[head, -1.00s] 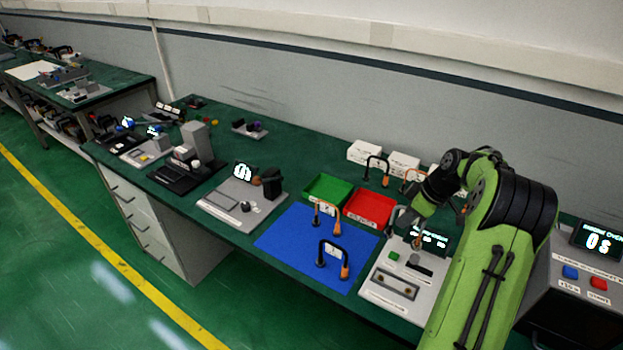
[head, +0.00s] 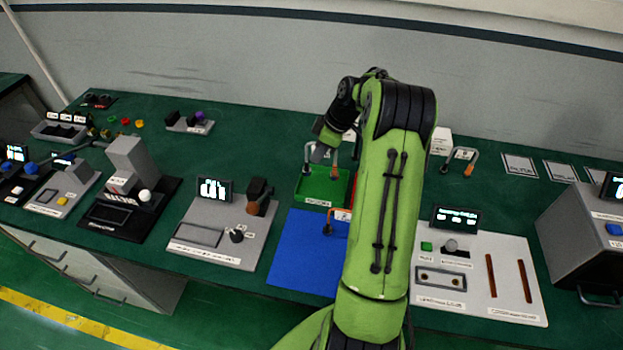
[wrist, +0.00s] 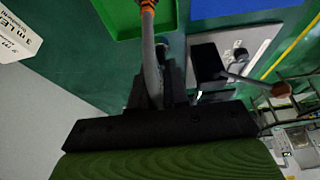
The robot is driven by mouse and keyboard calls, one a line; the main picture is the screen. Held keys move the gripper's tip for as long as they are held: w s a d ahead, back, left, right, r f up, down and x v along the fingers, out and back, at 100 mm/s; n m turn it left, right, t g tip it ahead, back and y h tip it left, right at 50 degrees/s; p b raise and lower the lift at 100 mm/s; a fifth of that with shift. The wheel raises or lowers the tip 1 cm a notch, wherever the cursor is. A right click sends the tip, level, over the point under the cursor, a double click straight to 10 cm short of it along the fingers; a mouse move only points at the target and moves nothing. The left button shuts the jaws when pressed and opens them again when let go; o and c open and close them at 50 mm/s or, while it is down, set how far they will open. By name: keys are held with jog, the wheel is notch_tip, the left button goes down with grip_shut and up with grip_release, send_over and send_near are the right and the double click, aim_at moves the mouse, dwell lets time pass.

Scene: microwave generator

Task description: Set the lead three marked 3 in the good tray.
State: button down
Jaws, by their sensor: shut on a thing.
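My gripper (head: 327,138) is shut on a lead with one black and one orange end (head: 334,168). It holds the lead upright over the back part of the green tray (head: 316,188). Whether the lead's ends touch the tray is unclear, and its mark cannot be read. The wrist view shows the grey lead (wrist: 150,55) between the dark fingers, with its orange end by the green tray (wrist: 115,18). The green tray looks otherwise empty; its front label is too small to read. The red tray (head: 349,200) is mostly hidden behind my arm.
Another lead (head: 331,222) stands on the blue mat (head: 295,255), partly hidden by my arm. One more lead (head: 460,156) stands at the back right near a white box (head: 441,141). A test unit (head: 478,285) lies right, a grey fixture (head: 215,240) left.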

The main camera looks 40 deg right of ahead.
notch_tip(320, 180, down, 9)
jog(key=shift+s+b, duration=0.15)
jog(key=shift+b, duration=0.2)
jog(key=c, duration=1.1)
grip_release()
jog(key=p+v, duration=0.1)
jog(key=v, duration=1.1)
jog(key=s+a+r+m+h, duration=0.1)
jog(key=a+r, duration=0.5)
jog(key=a, duration=0.4)
jog(key=s+a+r+m+h, duration=0.1)
jog(key=s+a+r+m, duration=0.1)
jog(key=a+r, duration=0.6)
jog(key=s+a+m, duration=0.1)
jog(key=s+a, duration=0.3)
jog(key=s, duration=0.2)
jog(key=s+a+m+t, duration=0.1)
jog(key=s+a+m, duration=0.1)
jog(key=s+a, duration=0.2)
jog(key=s+a+m+t, duration=0.1)
jog(key=s+a, duration=0.3)
jog(key=s, duration=0.3)
jog(key=shift+s+a+f+m+h, duration=0.1)
jog(key=shift+s+a+m+h, duration=0.2)
jog(key=shift+s+h, duration=0.1)
